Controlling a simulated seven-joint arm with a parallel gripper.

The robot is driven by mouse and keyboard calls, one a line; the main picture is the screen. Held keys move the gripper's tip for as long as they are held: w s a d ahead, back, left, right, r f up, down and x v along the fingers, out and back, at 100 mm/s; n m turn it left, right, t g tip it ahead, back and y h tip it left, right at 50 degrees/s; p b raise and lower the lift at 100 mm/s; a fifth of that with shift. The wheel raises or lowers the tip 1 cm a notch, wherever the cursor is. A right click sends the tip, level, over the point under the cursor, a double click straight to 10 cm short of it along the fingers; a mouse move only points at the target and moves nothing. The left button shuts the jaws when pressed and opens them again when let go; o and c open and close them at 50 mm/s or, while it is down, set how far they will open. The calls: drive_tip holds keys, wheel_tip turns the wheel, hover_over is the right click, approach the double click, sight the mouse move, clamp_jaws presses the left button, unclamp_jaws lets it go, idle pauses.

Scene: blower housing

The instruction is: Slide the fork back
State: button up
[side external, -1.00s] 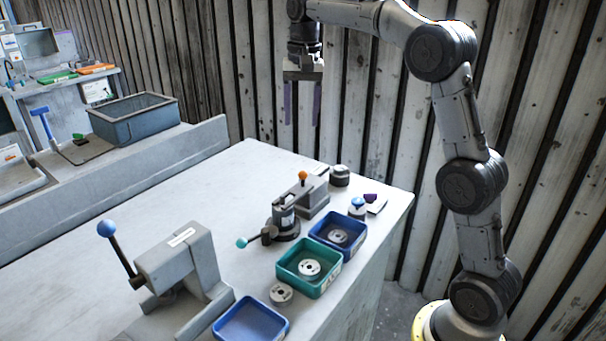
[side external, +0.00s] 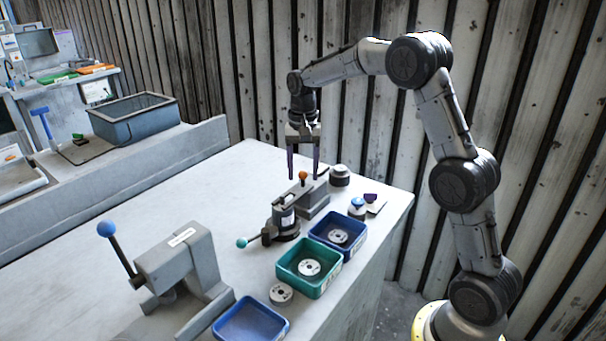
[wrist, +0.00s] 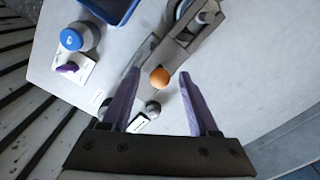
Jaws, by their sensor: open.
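An orange ball knob (side external: 303,175) stands on a grey slide block (side external: 315,197) on the white bench, just behind a dark round fixture (side external: 285,222). I take this knobbed slide to be the fork; its prongs are not clearly seen. My gripper (side external: 303,179) points straight down above the block, with its two purple fingers spread either side of the knob. In the wrist view the orange knob (wrist: 159,77) shows between the fingertips, with a gap on both sides. The gripper is open and holds nothing.
A blue tray (side external: 359,229) and a green tray (side external: 283,272) with metal discs stand in front. A blue-topped part (side external: 357,203) and a dark cylinder (side external: 340,171) are close by. A blue-ball lever press (side external: 180,260) stands front left.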

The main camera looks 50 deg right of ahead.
drive_tip(key=shift+f, duration=0.65)
clamp_jaws()
idle(1.0)
